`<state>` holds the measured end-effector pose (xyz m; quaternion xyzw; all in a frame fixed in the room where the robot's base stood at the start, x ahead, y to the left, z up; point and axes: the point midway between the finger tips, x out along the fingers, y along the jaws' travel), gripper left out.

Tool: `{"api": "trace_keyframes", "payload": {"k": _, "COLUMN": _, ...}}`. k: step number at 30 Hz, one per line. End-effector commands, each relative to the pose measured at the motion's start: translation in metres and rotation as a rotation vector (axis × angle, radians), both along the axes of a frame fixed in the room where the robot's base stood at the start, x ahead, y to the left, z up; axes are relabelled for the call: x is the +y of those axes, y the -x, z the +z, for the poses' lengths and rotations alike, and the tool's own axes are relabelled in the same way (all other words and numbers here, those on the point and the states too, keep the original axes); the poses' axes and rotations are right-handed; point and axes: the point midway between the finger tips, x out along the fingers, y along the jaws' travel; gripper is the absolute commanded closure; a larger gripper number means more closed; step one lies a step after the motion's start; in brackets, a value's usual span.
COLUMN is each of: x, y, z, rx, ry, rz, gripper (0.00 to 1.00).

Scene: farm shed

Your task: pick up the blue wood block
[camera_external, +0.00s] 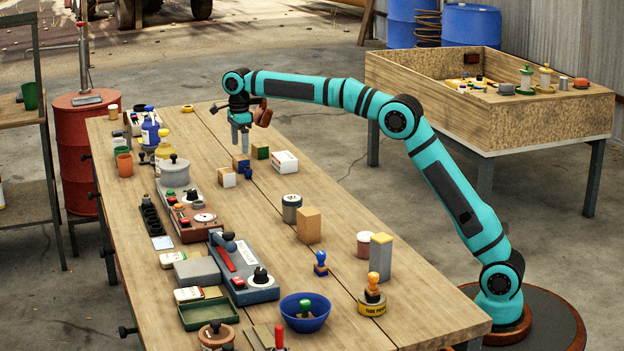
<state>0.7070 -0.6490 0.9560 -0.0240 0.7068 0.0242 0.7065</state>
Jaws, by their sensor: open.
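A small blue wood block (241,163) stands on the long wooden table, toward its far half. My gripper (240,147) points straight down just above this block and is open. In this view the fingertips lie close over the block's top. I cannot tell whether they reach down beside it. No other view shows the gap between the fingers.
Close by stand a white-and-wood block (227,178), a green block (260,151) and a white box (285,161). A grey-lidded jar (291,208) and a tan block (309,225) stand nearer. Devices and bottles crowd the table's left side.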

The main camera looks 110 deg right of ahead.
Motion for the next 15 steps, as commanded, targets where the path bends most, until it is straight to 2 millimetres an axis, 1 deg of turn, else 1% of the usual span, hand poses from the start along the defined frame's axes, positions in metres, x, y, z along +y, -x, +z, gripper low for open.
{"api": "trace_keyframes", "payload": {"k": 1, "x": 0.000, "y": 0.000, "z": -0.006, "rx": 0.001, "ry": -0.002, "rz": 0.000, "gripper": 0.20}}
{"api": "trace_keyframes", "payload": {"k": 3, "x": 0.000, "y": 0.000, "z": -0.011, "rx": 0.000, "ry": 0.000, "rz": 0.000, "gripper": 0.20}}
{"api": "trace_keyframes", "payload": {"k": 8, "x": 0.000, "y": 0.001, "z": -0.018, "rx": 0.001, "ry": -0.001, "rz": 0.000, "gripper": 0.20}}
{"api": "trace_keyframes", "payload": {"k": 10, "x": 0.000, "y": 0.001, "z": -0.025, "rx": 0.001, "ry": -0.001, "rz": 0.000, "gripper": 0.20}}
{"api": "trace_keyframes", "payload": {"k": 15, "x": -0.001, "y": 0.003, "z": -0.049, "rx": 0.001, "ry": -0.001, "rz": 0.000, "gripper": 0.20}}
